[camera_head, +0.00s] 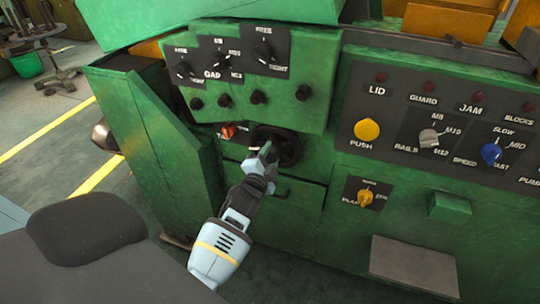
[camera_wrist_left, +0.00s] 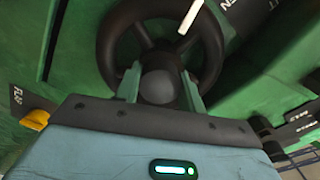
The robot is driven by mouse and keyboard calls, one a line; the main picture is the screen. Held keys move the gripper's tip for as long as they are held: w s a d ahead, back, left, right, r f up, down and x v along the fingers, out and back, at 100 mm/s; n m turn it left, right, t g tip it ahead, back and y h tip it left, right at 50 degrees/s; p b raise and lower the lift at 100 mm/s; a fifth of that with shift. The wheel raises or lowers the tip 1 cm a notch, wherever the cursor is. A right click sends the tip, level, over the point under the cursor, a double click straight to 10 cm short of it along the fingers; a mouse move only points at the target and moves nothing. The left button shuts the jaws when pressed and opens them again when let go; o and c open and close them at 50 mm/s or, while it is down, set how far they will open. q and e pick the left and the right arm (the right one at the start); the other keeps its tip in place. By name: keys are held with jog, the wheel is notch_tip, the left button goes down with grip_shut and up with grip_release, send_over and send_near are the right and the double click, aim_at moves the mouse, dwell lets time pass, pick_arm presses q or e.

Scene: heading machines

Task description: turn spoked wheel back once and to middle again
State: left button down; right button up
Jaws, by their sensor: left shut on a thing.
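The spoked wheel (camera_head: 290,146) is a dark wheel on the green machine front, partly hidden by my left gripper in the head view. In the left wrist view the dark wheel (camera_wrist_left: 112,45) fills the upper middle, with its spokes and grey round hub (camera_wrist_left: 160,86) showing. A short white bar (camera_wrist_left: 190,16) lies at its upper right rim. My left gripper (camera_head: 265,153) is at the wheel's front. In the wrist view its two green-grey fingers (camera_wrist_left: 162,88) stand on either side of the hub, shut on the wheel. My right gripper is not in view.
An orange knob (camera_head: 228,131) sits just left of the wheel. Above is a panel with several black knobs (camera_head: 256,97). To the right are a yellow push button (camera_head: 367,129), a grey selector (camera_head: 429,138), a blue selector (camera_head: 491,153) and a protruding green box (camera_head: 449,207).

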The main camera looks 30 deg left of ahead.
pick_arm(q)
jog(key=shift+n, duration=1.2)
jog(key=c, duration=0.9)
grip_release()
jog(key=shift+o, duration=0.2)
jog(key=v, duration=0.8)
jog(key=shift+p, duration=0.3)
